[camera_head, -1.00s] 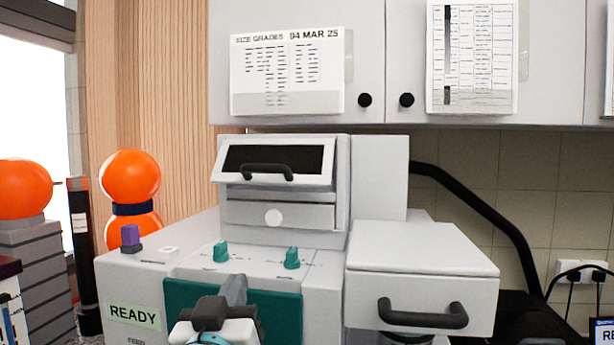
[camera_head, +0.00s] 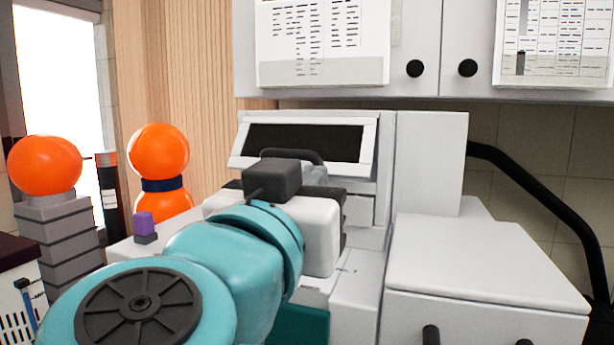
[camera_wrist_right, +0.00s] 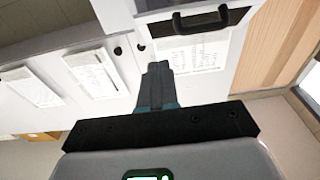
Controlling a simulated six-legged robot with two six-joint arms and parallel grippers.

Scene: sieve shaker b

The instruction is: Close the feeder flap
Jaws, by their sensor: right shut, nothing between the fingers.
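The feeder flap (camera_head: 368,150) is a white-framed panel with a dark window, tilted outward at the top of the white machine. Its black bar handle (camera_head: 312,156) is partly hidden behind my arm. My right gripper (camera_head: 316,174) is in front of the flap, with its fingers mostly hidden by my wrist. In the right wrist view, the shut, empty fingers (camera_wrist_right: 158,68) point toward the flap's edge, near but seemingly apart from the black handle (camera_wrist_right: 200,20). Whether they touch the flap cannot be told. My left gripper is not in view.
A white lidded box with a dark handle (camera_head: 480,262) juts out at the right. White wall cabinets (camera_head: 420,30) hang above. Orange spheres (camera_head: 160,152) and a purple knob (camera_head: 145,223) are at the left. A black hose (camera_head: 545,200) curves down at the right.

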